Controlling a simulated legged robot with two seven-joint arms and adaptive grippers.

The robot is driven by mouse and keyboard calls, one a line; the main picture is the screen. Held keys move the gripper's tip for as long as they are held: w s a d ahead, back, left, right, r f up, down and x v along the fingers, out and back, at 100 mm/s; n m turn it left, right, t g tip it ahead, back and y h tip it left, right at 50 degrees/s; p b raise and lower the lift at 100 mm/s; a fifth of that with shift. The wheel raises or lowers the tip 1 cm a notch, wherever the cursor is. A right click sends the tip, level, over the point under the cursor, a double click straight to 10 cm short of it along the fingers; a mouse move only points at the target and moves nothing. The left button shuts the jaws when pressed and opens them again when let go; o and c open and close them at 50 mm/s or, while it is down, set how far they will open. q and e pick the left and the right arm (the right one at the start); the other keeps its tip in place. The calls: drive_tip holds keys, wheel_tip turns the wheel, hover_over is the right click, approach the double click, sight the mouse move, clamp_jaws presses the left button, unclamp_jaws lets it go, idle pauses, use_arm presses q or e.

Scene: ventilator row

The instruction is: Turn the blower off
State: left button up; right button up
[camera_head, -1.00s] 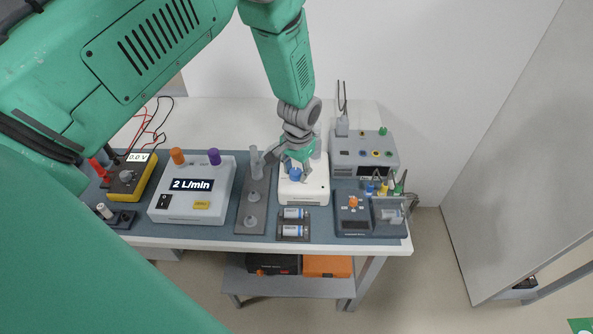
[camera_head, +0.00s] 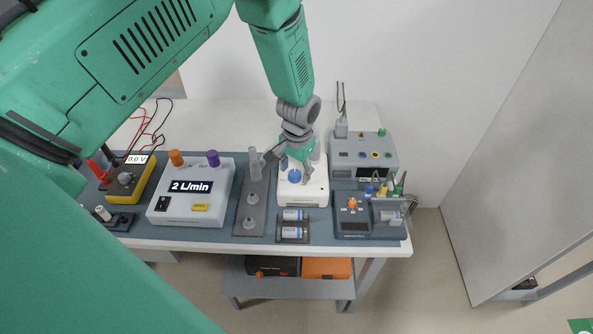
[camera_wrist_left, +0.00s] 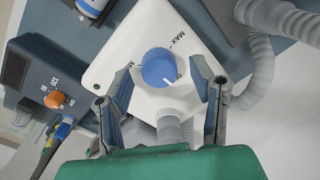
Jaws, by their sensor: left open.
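The blower is a white box (camera_head: 317,192) with a round blue knob (camera_head: 295,176) on top, standing on the bench mat. In the left wrist view the knob (camera_wrist_left: 158,68) sits between MIN and MAX lettering on the white casing (camera_wrist_left: 112,70). I cannot tell its exact setting. My left gripper (camera_head: 296,168) is over the blower. In the left wrist view its two fingers (camera_wrist_left: 160,76) are spread wide, one on each side of the knob, with visible gaps to it. A grey corrugated hose (camera_wrist_left: 170,130) runs from the casing between the fingers. My right gripper is out of view.
Left of the blower stand a grey plate with upright fittings (camera_head: 250,210) and a white flow box reading 2 L/min (camera_head: 222,172). Two cylinders (camera_head: 292,232) lie in front. A dark box with an orange knob (camera_head: 352,226) and a grey unit (camera_head: 345,152) stand right.

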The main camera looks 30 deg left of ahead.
sight(298, 172)
use_arm(q)
wheel_tip(298, 172, up, 11)
drive_tip(key=shift+d, duration=0.3)
drive_tip(key=shift+w, duration=0.1)
